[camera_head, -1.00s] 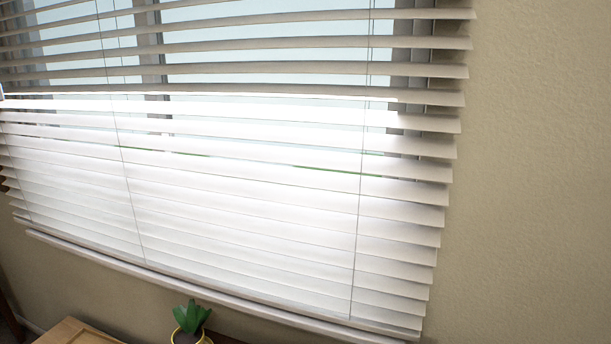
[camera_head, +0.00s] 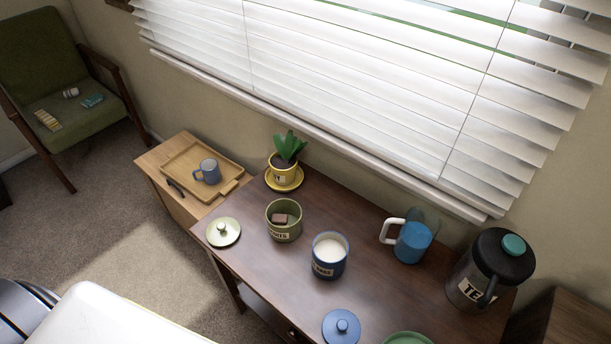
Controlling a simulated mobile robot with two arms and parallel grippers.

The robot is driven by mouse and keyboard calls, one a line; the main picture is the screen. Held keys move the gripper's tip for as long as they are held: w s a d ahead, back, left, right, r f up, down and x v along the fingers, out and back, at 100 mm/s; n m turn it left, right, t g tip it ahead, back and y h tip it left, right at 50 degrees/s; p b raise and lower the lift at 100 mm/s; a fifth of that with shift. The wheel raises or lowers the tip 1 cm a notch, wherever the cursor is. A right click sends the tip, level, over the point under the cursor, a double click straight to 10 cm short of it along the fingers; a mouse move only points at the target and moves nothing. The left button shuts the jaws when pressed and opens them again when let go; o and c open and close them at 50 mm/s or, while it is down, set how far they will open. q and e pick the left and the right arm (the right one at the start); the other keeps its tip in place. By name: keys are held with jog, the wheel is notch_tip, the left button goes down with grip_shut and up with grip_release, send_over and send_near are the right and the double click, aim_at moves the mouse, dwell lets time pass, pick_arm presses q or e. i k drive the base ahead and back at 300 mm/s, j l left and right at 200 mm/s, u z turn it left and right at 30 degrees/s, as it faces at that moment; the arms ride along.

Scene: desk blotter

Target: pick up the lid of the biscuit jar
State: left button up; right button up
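An olive-green jar (camera_head: 284,226) stands open on the dark wooden desk, with a brown piece inside. The visible part of its label seems to end in "ITS", which fits the biscuit jar. A pale green lid with a round knob (camera_head: 223,229) lies at the desk's left end, left of this jar and apart from it. A blue lid with a knob (camera_head: 342,327) lies near the front edge, below an open blue jar (camera_head: 329,261) with white contents. Neither of my grippers is in view.
A yellow plant pot (camera_head: 282,168), a blue pitcher (camera_head: 413,240) and a dark-lidded tea container (camera_head: 482,276) line the back. A green round item (camera_head: 407,339) is cut off below. A side table holds a wooden tray (camera_head: 183,160) with a mug (camera_head: 208,171). A green armchair (camera_head: 60,75) stands far left.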

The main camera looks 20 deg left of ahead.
aim_at(223, 232)
jog(key=k+j+u, duration=0.15)
jog(key=j+u, duration=0.7)
jog(key=k+l, duration=0.1)
